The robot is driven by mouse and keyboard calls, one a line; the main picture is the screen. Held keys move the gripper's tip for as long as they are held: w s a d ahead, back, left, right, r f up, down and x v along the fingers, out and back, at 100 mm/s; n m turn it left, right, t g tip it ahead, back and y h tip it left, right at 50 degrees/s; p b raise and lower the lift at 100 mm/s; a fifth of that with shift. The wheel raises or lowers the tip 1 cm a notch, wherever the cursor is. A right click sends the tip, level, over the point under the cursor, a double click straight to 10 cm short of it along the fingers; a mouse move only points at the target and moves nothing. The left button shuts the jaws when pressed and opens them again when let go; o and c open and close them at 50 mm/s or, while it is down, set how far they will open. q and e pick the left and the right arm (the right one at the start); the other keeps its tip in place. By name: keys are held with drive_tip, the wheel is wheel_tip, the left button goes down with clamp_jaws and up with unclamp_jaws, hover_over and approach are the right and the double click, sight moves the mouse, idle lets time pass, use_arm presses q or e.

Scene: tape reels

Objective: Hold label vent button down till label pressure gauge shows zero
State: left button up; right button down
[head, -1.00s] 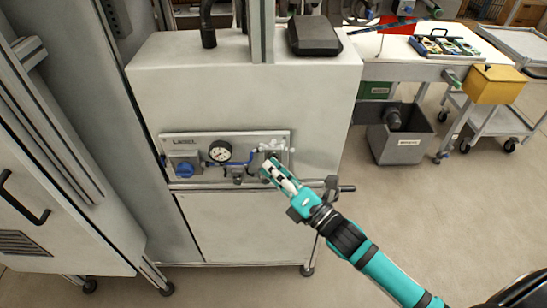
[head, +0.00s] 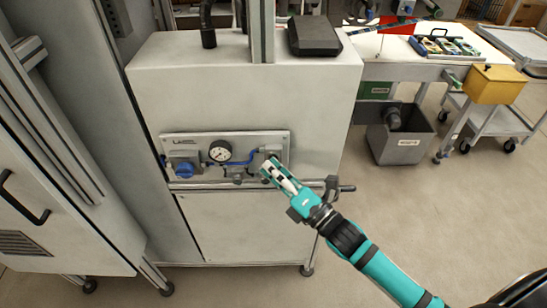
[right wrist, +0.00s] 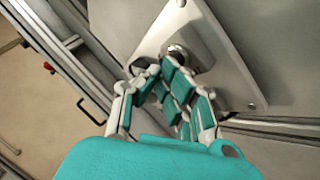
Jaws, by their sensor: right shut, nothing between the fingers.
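The label panel (head: 228,137) is a grey plate on the front of a pale machine cabinet. Its pressure gauge (head: 220,151) is a round white dial with a black rim; the needle's reading is too small to tell. My right gripper (head: 267,167) is shut and empty, with its fingertips at the right end of the panel. In the right wrist view, a round metal button (right wrist: 180,54) on a light plate shows partly behind the fingers (right wrist: 171,77). The fingertips are at or very close to it; I cannot tell whether it is pressed in. My left gripper is out of view.
A blue knob (head: 184,171) sits on the panel's left, and a blue tube (head: 241,161) runs right of the gauge. A grey bin (head: 398,146) stands right of the cabinet. The floor in front is clear.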

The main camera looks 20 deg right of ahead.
drive_tip(key=shift+s, duration=0.15)
drive_tip(key=shift+s+a, duration=0.2)
drive_tip(key=shift+s, duration=0.45)
drive_tip(key=s+p, duration=0.1)
drive_tip(key=s, duration=0.1)
drive_tip(key=s+a, duration=0.1)
drive_tip(key=s, duration=0.1)
drive_tip(key=shift+s+a+p, duration=0.2)
drive_tip(key=shift+s+p, duration=0.15)
drive_tip(key=shift+s, duration=0.05)
idle(0.5)
